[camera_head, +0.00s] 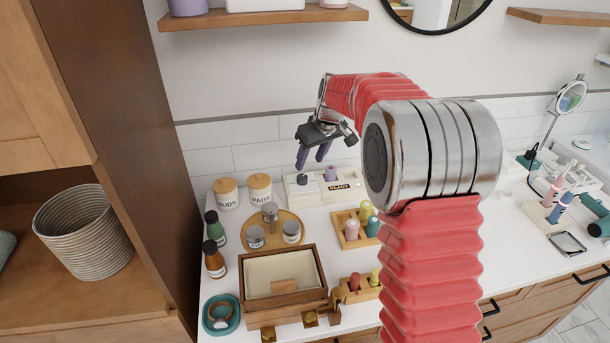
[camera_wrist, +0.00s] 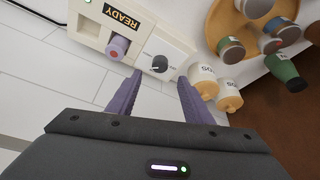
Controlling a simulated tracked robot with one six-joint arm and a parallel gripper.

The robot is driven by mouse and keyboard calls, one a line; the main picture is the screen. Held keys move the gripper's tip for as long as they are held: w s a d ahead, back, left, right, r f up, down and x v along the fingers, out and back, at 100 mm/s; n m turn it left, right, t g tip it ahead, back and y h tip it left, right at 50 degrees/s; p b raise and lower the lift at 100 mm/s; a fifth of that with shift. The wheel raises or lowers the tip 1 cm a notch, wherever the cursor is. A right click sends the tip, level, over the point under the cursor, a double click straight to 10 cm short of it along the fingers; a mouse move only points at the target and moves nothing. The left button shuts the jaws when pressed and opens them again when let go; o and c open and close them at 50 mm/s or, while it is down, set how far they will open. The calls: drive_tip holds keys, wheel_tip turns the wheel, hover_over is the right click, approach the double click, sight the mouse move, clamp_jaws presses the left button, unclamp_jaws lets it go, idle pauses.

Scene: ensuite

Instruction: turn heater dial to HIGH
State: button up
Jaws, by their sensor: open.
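The heater is a white box (camera_head: 313,195) at the back of the counter against the tiled wall, with a dark READY display. It also shows in the wrist view (camera_wrist: 92,30). Its dial (camera_wrist: 158,67) has a dark face with a light pointer; the lettering around it is too small to read. In the head view the dial (camera_head: 302,179) is a small dark knob on the box's left. My gripper (camera_head: 313,159) is open and empty, its purple fingers above and just behind the dial. In the wrist view the fingers (camera_wrist: 158,82) lie on either side of the dial, apart from it.
A purple-topped item (camera_wrist: 118,46) sits in the heater beside the dial. BUDS (camera_head: 226,194) and PADS (camera_head: 260,189) jars stand left of the heater. A round tray (camera_head: 272,246) of jars and a wooden holder (camera_head: 350,243) with bottles stand in front.

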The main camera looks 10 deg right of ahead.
sight(302, 178)
drive_tip(key=x, duration=0.9)
drive_tip(key=shift+c, duration=0.4)
drive_tip(key=c, duration=0.9)
drive_tip(key=shift+d, duration=0.25)
drive_tip(key=shift+c, duration=0.4)
drive_tip(key=shift+a, duration=0.1)
drive_tip(key=shift+a+m, duration=0.15)
drive_tip(key=shift+m, duration=0.25)
drive_tip(key=shift+a+m+h, duration=0.15)
drive_tip(key=shift+m+h, duration=0.55)
drive_tip(key=shift+m, duration=0.85)
drive_tip(key=shift+a+m+h, duration=0.15)
drive_tip(key=shift+m+h, duration=0.55)
drive_tip(key=shift+m, duration=0.85)
